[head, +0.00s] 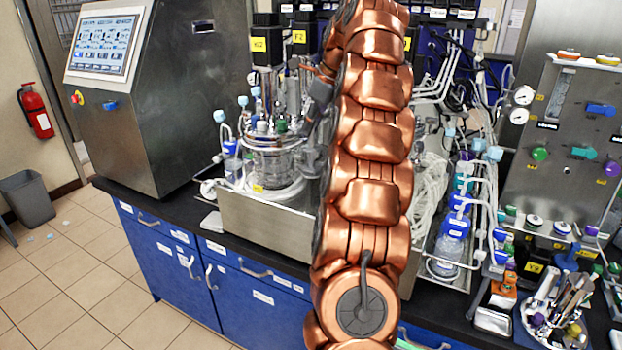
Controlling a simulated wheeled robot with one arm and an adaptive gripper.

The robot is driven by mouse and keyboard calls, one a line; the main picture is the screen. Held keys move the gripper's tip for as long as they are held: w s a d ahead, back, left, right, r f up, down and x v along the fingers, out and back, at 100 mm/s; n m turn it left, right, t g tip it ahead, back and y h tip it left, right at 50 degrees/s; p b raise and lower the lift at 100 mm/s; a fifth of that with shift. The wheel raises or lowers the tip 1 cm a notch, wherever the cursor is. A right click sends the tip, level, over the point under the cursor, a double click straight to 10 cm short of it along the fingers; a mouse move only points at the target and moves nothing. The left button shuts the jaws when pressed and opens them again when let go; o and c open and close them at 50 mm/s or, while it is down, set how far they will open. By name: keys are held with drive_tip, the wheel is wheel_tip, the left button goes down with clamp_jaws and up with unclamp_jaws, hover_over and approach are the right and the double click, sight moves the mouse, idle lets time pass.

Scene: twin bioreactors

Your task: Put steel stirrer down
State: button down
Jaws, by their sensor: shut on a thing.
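My copper arm rises through the middle of the head view and hides much of the bench behind it. A dark, tilted part at its left edge looks like my gripper (319,92), in front of the glass and steel bioreactor (272,150). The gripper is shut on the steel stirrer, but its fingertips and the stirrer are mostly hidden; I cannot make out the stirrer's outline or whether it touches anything.
A steel cabinet with a screen (105,43) stands at the left of the bench. Tubing and blue-capped bottles (453,225) crowd the right of my arm. A valve panel (560,150) stands at far right. A narrow strip of black bench top (170,205) is bare at front left.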

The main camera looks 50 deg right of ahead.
drive_tip(key=b, duration=0.2)
hover_over(311, 165)
drive_tip(key=f, duration=0.4)
drive_tip(key=shift+w+d, duration=0.15)
drive_tip(key=shift+d, duration=0.05)
drive_tip(key=shift+f+p, duration=0.35)
drive_tip(key=shift+f, duration=2.5)
drive_tip(key=c, duration=1)
unclamp_jaws()
drive_tip(key=shift+c, duration=0.2)
drive_tip(key=shift+b+v, duration=0.6)
drive_tip(key=shift+v, duration=3.15)
drive_tip(key=p+v, duration=0.4)
drive_tip(key=shift+d+r, duration=0.1)
drive_tip(key=shift+r, duration=0.25)
